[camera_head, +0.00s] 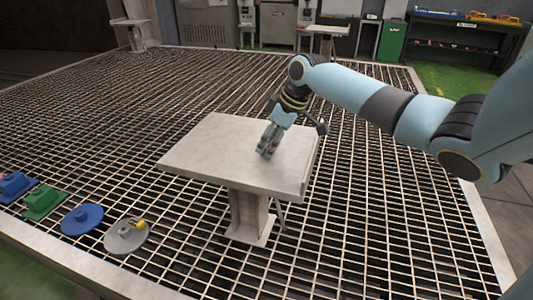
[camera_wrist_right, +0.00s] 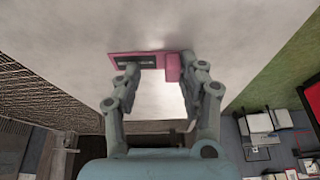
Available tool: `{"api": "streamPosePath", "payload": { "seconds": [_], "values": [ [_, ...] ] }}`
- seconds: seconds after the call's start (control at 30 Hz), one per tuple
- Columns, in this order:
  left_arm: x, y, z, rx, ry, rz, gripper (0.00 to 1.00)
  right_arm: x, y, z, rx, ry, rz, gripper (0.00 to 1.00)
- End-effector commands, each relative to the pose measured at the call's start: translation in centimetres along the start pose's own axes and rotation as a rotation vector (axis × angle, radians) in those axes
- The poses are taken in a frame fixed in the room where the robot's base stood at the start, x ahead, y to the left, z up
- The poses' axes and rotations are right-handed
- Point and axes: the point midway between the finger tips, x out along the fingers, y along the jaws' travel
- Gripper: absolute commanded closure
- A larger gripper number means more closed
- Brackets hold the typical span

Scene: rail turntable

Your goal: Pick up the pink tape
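The pink tape (camera_wrist_right: 173,67) lies on the pale tabletop, at the top middle of the right wrist view. It has a flat pink part with a dark strip on the left and a raised pink block on the right. My right gripper (camera_wrist_right: 160,66) is open, with its two fingers apart at the near side of the tape. The raised block lies between the fingertips, close to the right one. In the head view my right gripper (camera_head: 266,153) points down at the table, and the tape is hard to make out there. My left gripper is out of view.
The small table (camera_head: 215,145) stands on a metal grating (camera_head: 370,220), its top otherwise bare. Blue, green and grey disc-like or blocky items, including a grey disc (camera_head: 114,241), lie at the lower left. Benches and a green cabinet (camera_head: 391,41) stand at the back.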

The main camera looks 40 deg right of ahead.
Motion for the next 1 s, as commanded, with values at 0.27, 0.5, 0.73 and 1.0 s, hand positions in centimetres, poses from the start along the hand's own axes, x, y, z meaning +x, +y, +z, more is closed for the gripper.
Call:
{"api": "streamPosePath", "payload": {
  "seconds": [0.27, 0.5, 0.73, 1.0],
  "values": [
    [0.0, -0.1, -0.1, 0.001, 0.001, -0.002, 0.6, 0.0, 0.0, 0.1, 0.0, -0.002, 0.001, 0.96],
    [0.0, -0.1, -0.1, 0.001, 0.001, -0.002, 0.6, 0.1, 0.0, 0.1, 0.0, -0.002, 0.001, 0.96],
    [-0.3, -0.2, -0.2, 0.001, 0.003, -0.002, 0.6, -1.1, 0.1, -0.4, -0.002, -0.001, 0.002, 0.96],
    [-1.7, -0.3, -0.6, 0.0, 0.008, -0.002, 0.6, -5.2, -0.7, -0.8, -0.004, -0.004, 0.004, 0.96]
  ]
}}
